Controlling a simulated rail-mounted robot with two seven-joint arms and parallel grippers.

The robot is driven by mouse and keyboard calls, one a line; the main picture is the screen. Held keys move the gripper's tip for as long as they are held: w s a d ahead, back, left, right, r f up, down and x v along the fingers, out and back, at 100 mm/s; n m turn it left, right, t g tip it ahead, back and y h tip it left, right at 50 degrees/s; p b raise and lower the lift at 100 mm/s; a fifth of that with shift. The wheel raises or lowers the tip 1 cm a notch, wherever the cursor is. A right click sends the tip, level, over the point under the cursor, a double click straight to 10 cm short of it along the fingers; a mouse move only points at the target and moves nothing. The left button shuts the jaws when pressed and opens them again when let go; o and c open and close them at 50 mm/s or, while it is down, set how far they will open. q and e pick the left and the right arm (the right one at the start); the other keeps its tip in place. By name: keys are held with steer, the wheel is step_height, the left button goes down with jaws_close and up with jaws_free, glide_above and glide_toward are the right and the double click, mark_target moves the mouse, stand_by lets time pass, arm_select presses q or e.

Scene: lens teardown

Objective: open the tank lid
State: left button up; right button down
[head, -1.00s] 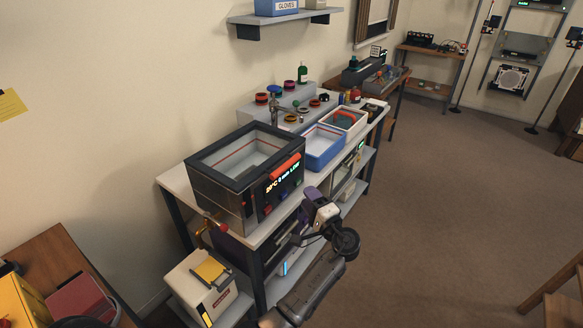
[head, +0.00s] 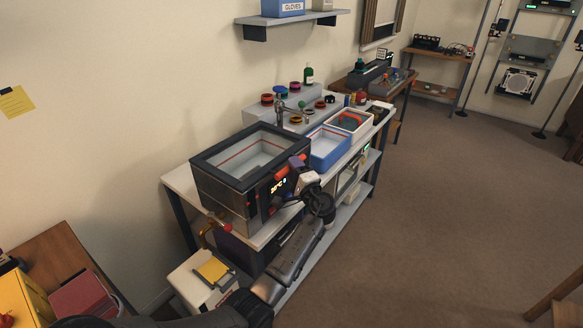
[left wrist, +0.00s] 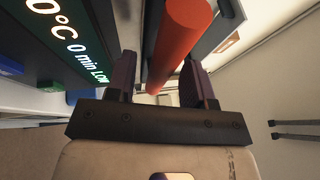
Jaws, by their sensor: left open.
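The tank (head: 226,194) is a boxy unit with a lit display on its front, standing on the workbench. Its lid (head: 217,148), a dark frame around a clear pane, lies shut on top. In the left wrist view the red handle (left wrist: 180,40) runs between the two open fingers of the gripper (left wrist: 158,65). I cannot tell whether either finger touches it. My right gripper is not in view.
A blue tray (head: 327,150) and a white tray (head: 362,128) stand right of the tank on the bench. A tap and several jars are behind them. A white box (head: 190,283) with a yellow top is below left. The floor (head: 440,220) to the right is open.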

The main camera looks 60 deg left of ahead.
arm_select(q)
steer(key=shift+a+r, duration=0.15)
steer(key=shift+a, duration=0.5)
jaws_close()
